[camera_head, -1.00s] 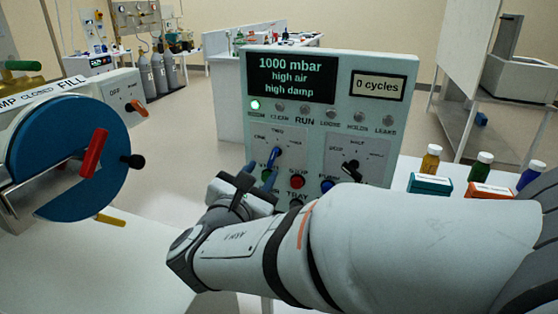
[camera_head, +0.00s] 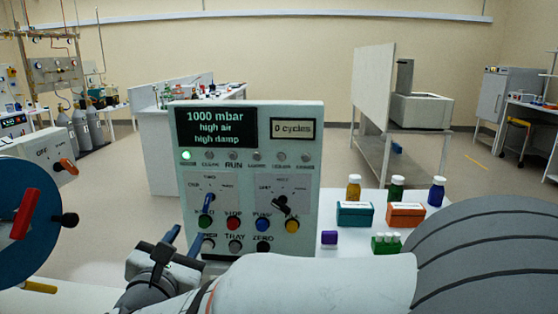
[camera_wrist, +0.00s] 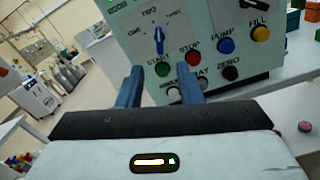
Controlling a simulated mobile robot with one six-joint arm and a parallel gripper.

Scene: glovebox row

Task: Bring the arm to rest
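My gripper (camera_head: 188,236) is low in the head view, in front of the lower left part of the control panel (camera_head: 248,165). My arm reaches to it from the lower right. In the wrist view, the two blue fingers of my gripper (camera_wrist: 160,68) stand apart with nothing between them. Beyond them are the panel's blue knob (camera_wrist: 159,40), green button (camera_wrist: 162,69) and red button (camera_wrist: 193,58). The fingers overlap the panel's lower edge in the picture; I cannot tell whether they touch it.
A blue disc with a red handle (camera_head: 26,215) stands at the left. On the white table right of the panel are bottles (camera_head: 396,189), a teal box (camera_head: 354,214), an orange box (camera_head: 405,215) and a green rack (camera_head: 386,244). Open floor lies behind.

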